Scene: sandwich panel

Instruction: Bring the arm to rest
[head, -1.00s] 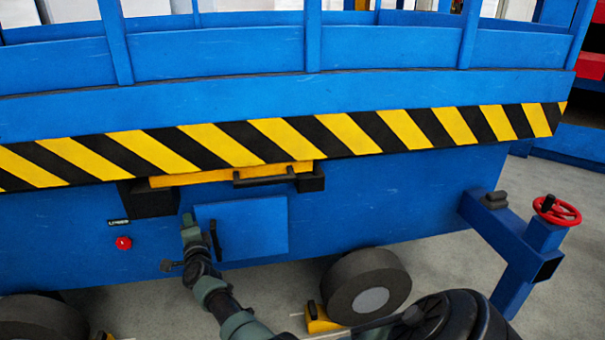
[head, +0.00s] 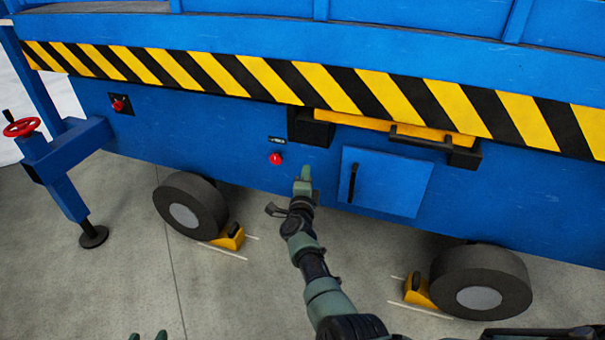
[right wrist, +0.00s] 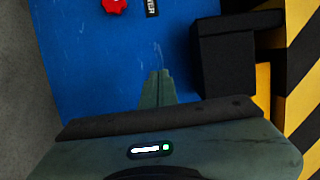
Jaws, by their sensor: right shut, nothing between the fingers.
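My right gripper (head: 304,182) is grey-green and reaches up in front of the blue machine's side panel (head: 225,145), between the red button and the door. In the right wrist view its fingers (right wrist: 157,88) are together and empty, in front of the blue panel. I cannot tell whether they touch it. My left gripper (head: 148,337) shows only as two green fingertips at the bottom edge of the head view, apart from each other with nothing seen between them. The rest of it is out of view.
A red button (head: 275,158), a blue door (head: 385,182) with a black handle and a yellow bar (head: 405,127) are near my right gripper. Grey floor (head: 110,245) is clear at left.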

